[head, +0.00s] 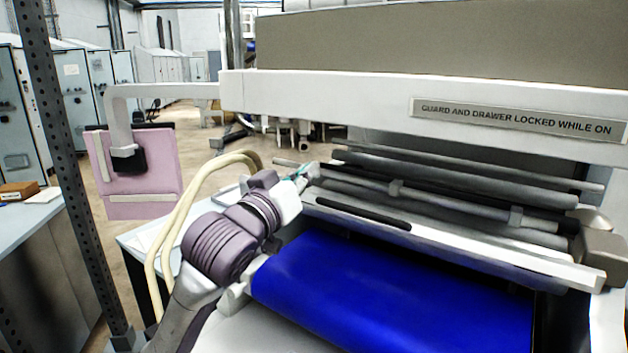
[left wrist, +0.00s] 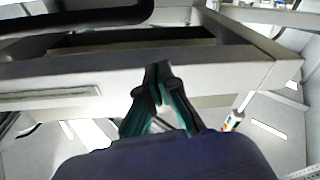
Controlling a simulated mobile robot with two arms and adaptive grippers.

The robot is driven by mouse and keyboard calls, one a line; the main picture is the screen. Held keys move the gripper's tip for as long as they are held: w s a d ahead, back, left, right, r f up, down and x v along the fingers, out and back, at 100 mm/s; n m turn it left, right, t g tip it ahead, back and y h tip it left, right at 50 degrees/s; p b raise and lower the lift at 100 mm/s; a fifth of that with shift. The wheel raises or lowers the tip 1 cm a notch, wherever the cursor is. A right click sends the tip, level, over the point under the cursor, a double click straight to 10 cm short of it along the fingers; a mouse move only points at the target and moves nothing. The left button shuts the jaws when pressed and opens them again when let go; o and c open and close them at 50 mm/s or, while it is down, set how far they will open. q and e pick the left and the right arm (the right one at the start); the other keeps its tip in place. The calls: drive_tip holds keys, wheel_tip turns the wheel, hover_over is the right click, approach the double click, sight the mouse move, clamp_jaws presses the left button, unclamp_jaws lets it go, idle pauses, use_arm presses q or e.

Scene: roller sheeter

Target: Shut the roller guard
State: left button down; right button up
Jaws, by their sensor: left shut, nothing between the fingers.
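The roller guard appears to be the long pale panel with a black handle strip (head: 362,213). It lies slantwise in front of the grey rollers (head: 450,190), above a blue sheet (head: 395,295). I cannot tell for sure how far open it is. My left gripper (head: 300,172) is at the left end of the rollers, its teal fingers small and partly hidden by the wrist. In the left wrist view my left gripper (left wrist: 158,72) is shut and empty, its tips in front of a pale beam (left wrist: 90,75). Contact is not clear. My right gripper is not in view.
A white crossbeam (head: 320,97) with a lock notice (head: 520,116) spans above the rollers. A pink panel (head: 140,190) hangs from a bracket at the left. A perforated post (head: 70,160) and a bench (head: 30,225) stand farther left. Grey cabinets line the back.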

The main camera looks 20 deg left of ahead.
use_arm(q)
drive_tip(key=shift+w+d+f+p, duration=0.15)
drive_tip(key=shift+d+f+p, duration=0.15)
drive_tip(key=shift+f, duration=0.6)
drive_tip(key=shift+w+d+f+p, duration=0.1)
drive_tip(key=shift+d+f+p, duration=0.15)
drive_tip(key=shift+f, duration=0.65)
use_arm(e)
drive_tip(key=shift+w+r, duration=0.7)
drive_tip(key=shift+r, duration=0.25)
